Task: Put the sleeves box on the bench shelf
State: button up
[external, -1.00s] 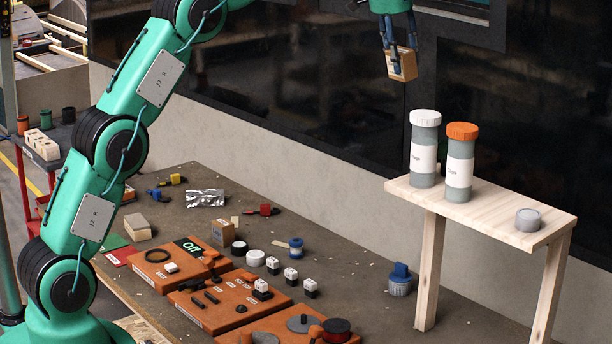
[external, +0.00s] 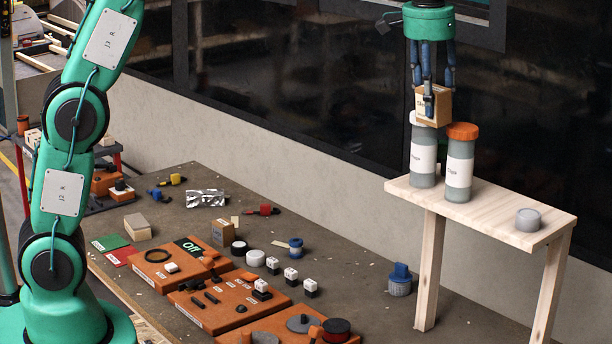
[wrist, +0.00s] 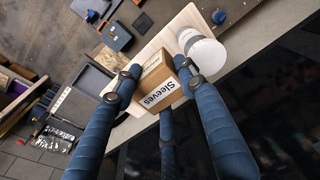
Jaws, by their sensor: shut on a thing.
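The sleeves box (external: 433,106) is a small brown carton held in my gripper (external: 431,96). In the wrist view the box (wrist: 170,78) shows its "Sleeves" label between the blue fingers of my gripper (wrist: 160,88). In the external view it overlaps the tops of two bottles; I cannot tell whether it touches them. The bench shelf (external: 500,212) is a pale wooden board on legs at the right. Its top also shows in the wrist view (wrist: 150,48), partly hidden by the box and fingers.
A white-capped bottle (external: 423,160) and an orange-capped bottle (external: 460,165) stand at the shelf's left end. A grey round cap (external: 528,219) lies near its right end, with bare wood between. Another brown box (external: 222,232) and orange boards (external: 226,303) are on the bench below.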

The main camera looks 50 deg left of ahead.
jog(key=s+d+p, duration=0.2)
jog(key=s+d, duration=0.4)
jog(key=s, duration=0.3)
notch_tip(320, 180, down, 11)
jog(key=shift+w+a+g+b, duration=0.2)
jog(key=shift+g+b, duration=0.1)
jog(key=shift+g, duration=0.1)
jog(key=shift+f, duration=0.1)
jog(key=p, duration=0.2)
send_over(492, 213)
jog(key=shift+f, duration=0.7)
jog(key=shift+f, duration=0.15)
jog(key=shift+f, duration=1.65)
jog(key=shift+f, duration=0.1)
